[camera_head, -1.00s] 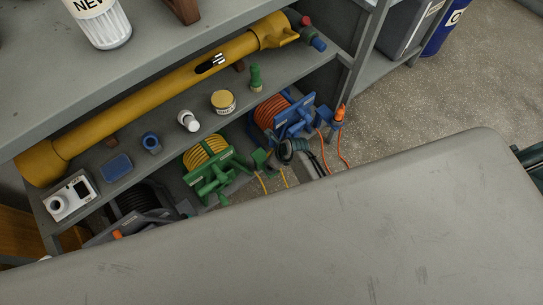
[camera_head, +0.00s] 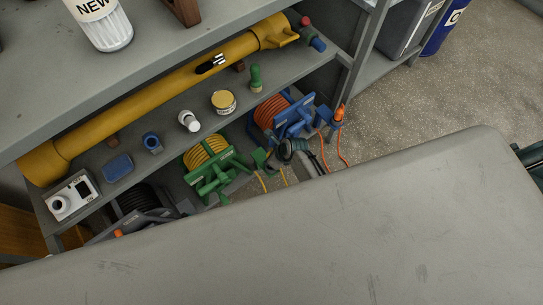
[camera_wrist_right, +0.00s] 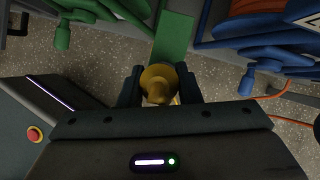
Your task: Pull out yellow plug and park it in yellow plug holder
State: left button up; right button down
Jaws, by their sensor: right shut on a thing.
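In the right wrist view, the yellow plug (camera_wrist_right: 158,84) sits between the two dark fingers of my right gripper (camera_wrist_right: 160,90), which is shut on it. A green bracket (camera_wrist_right: 173,38) of the reel stand is just beyond the plug. I cannot tell whether the plug is in a socket or touches the bracket. In the head view, my right gripper (camera_head: 284,151) is beside the green reel stand (camera_head: 208,178), which carries a yellow cable coil (camera_head: 205,152). The plug is too small or hidden to make out there.
A blue reel (camera_head: 292,118) with orange cable stands to the right, with an orange plug (camera_head: 339,113) upright in a blue holder. A grey shelf (camera_head: 185,100) with small items lies above. A large scuffed grey surface (camera_head: 300,245) hides much of my right arm.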

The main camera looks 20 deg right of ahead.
pick_arm(q)
jog(key=shift+r+p, duration=0.35)
jog(key=shift+r, duration=0.05)
